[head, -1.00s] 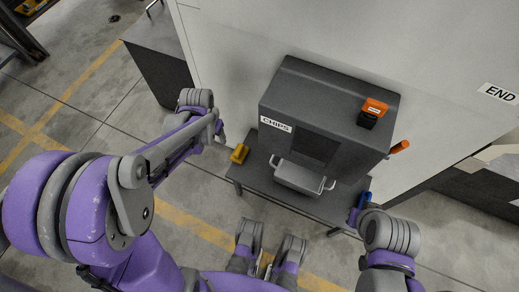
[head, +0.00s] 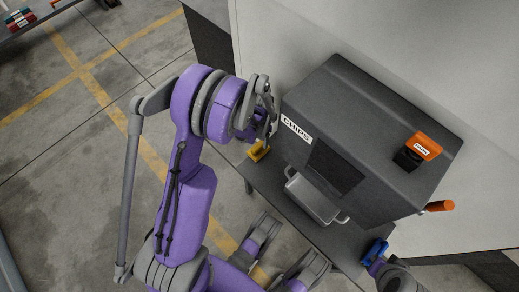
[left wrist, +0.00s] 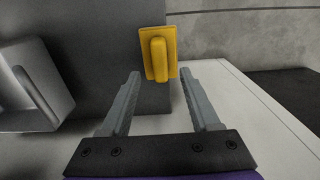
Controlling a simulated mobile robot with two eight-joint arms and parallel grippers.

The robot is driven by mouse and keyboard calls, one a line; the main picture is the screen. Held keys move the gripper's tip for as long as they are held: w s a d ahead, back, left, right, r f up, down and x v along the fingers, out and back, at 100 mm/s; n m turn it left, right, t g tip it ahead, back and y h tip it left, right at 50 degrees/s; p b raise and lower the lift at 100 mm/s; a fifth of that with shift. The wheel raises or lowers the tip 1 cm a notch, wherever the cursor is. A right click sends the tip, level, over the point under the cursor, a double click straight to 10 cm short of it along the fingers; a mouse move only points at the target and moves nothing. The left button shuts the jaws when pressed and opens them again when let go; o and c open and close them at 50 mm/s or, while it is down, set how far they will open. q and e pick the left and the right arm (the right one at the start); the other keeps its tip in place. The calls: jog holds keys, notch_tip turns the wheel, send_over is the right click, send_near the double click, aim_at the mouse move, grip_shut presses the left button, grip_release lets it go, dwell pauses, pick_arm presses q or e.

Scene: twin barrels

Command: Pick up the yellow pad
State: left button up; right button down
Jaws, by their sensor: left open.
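The yellow pad (head: 258,151) sits at the left end of the grey table, beside the dark machine. In the left wrist view the yellow pad (left wrist: 170,50) is a flat plate with a raised grip. My left gripper (head: 270,132) is just above and beside it in the head view, partly hidden by its arm. In the left wrist view my left gripper (left wrist: 160,80) is open and empty, with the pad ahead of its fingertips. My right gripper (head: 377,267) is at the lower right by a blue pad-like thing (head: 374,250); its fingers are unclear.
The dark machine labelled CHIPS (head: 340,110) fills the middle of the table (head: 335,238). It has an orange-topped block (head: 425,146), an orange handle (head: 440,206) and a grey tray (head: 312,198). A pale wall stands behind. Open floor lies left.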

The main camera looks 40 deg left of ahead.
aim_at(259, 145)
pick_arm(q)
jog(key=f, duration=0.1)
jog(key=f+b, duration=0.1)
jog(key=f, duration=0.1)
jog(key=f+b, duration=0.1)
jog(key=f, duration=0.1)
jog(key=shift+s, duration=0.25)
grip_shut()
